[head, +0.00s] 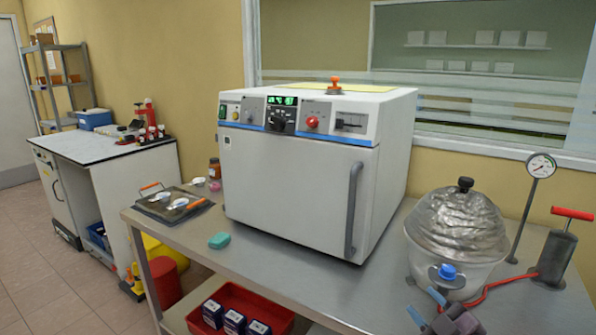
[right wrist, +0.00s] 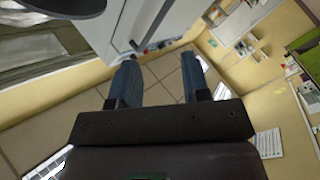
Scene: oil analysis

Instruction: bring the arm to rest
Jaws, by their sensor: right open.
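My right gripper (head: 424,307) is at the bottom right of the head view, in front of the glass vessel and near the bench's front edge. Its two blue fingers are apart with nothing between them. It also shows in the right wrist view (right wrist: 161,78), tilted, with floor tiles visible between the fingers. My left gripper is not in view.
A white oven (head: 290,180) with its door shut stands on the steel bench (head: 325,275). A foil-covered vessel (head: 457,230), gauge (head: 541,166) and red-handled pump (head: 556,255) stand at right. A tray (head: 160,207) with dishes and a green block (head: 219,240) lie left.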

